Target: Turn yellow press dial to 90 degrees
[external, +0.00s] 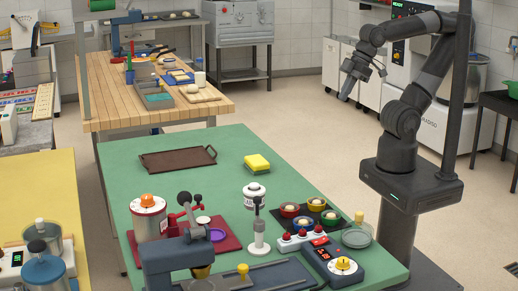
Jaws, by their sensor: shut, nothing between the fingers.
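A yellow dial knob (343,263) sits on a round white scale on a dark blue control box with a red lit display, at the near right of the green table. The angle of its pointer is too small to read. My gripper (345,98) is shut and empty. It hangs in the air at the upper right, well above and apart from the dial, pointing down and a little left. A dark blue press (175,258) with a lever stands at the near edge, left of the control box.
A white stand (259,228) rises left of the buttons. An orange-knobbed timer (148,218) stands farther left. The table's middle (215,175) is clear.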

